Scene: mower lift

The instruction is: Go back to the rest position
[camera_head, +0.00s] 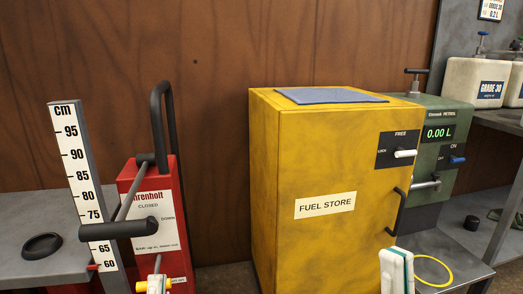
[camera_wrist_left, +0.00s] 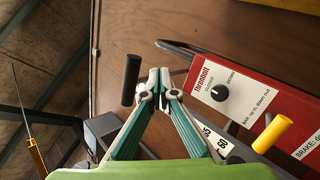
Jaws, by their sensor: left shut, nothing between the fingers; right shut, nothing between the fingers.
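A black handle end (camera_wrist_left: 131,80) appears just left of the tips; I cannot tell the gap in depth. My right gripper (camera_head: 397,270) rises at the bottom edge of the head view, its fingers shut and empty, in front of the lower right of the yellow fuel store (camera_head: 300,240).
A cm scale (camera_head: 80,165) and black lever grip (camera_head: 118,228) stand left of the lift. A yellow handle (camera_wrist_left: 272,133) sticks out from it. Right of the fuel store is a green petrol dispenser (camera_head: 435,140); a yellow ring (camera_head: 433,270) lies on the grey surface.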

